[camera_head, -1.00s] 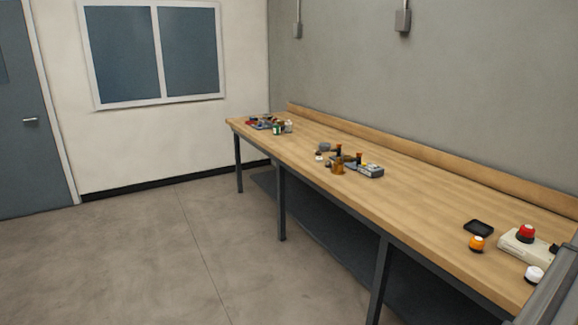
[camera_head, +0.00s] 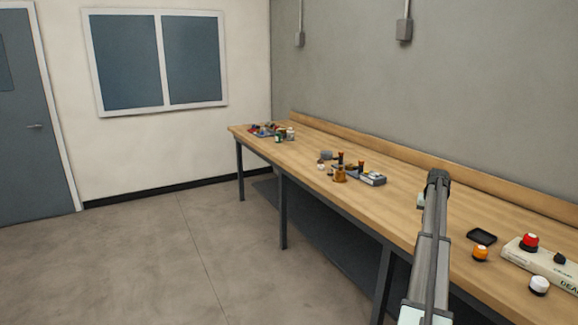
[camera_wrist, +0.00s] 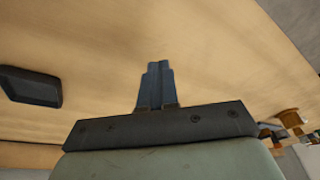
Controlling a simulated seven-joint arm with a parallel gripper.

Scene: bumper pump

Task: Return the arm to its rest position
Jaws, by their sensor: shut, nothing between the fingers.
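My arm (camera_head: 433,240) rises from the bottom edge in the head view and stands in front of the right part of the wooden bench. My gripper (camera_wrist: 158,68) shows in the wrist view with its two blue-grey fingers together and nothing between them. Bare bench top is behind the fingers, and they touch no object. In the head view the fingertips cannot be made out; the arm's upper end hides them.
The wooden bench (camera_head: 400,209) runs along the grey wall. Near my arm are a black tray (camera_head: 482,237), an orange button (camera_head: 480,253), a white button (camera_head: 539,285) and a pale box with a red button (camera_head: 529,242). A brass bell (camera_head: 340,175) stands among clutter farther along.

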